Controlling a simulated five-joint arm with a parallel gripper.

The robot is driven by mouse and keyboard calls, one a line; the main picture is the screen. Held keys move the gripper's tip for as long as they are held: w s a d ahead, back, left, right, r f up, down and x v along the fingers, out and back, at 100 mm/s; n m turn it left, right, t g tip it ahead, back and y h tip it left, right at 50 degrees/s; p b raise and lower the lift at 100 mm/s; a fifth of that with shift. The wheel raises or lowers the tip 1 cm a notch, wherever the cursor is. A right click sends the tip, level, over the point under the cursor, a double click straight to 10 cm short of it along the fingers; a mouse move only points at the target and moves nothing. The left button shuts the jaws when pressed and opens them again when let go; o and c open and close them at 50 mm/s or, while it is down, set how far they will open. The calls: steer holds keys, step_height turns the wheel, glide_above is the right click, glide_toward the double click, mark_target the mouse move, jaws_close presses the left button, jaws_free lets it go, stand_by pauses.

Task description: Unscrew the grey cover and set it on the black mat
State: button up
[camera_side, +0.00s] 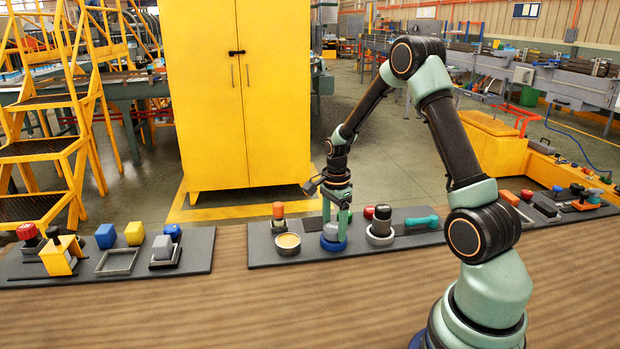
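The grey cover (331,232) is a small rounded piece. It sits on a blue round base (333,247) on the dark board in the middle of the table. My gripper (335,218) points down right at the cover, with one finger in front of its right side and the other toward its far left side. The fingers look spread about the cover's width, but I cannot tell whether they press on it. The black mat is hard to make out; a darker flat patch (408,230) lies on the board to the right, beside a teal-handled tool.
Left of the cover stand a cream-topped round dish (288,242) and an orange-topped piece (278,212). A teal tool (421,221) lies farther right. The wooden table front (250,310) is clear.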

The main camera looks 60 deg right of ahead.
steer(key=c, duration=0.7)
steer(key=n, duration=0.6)
steer(key=shift+n, duration=0.8)
steer(key=n, duration=0.4)
steer(key=shift+n, duration=1.7)
steer(key=n, duration=0.3)
steer(key=shift+f, duration=0.1)
steer(key=n, duration=0.4)
steer(key=shift+n, duration=0.3)
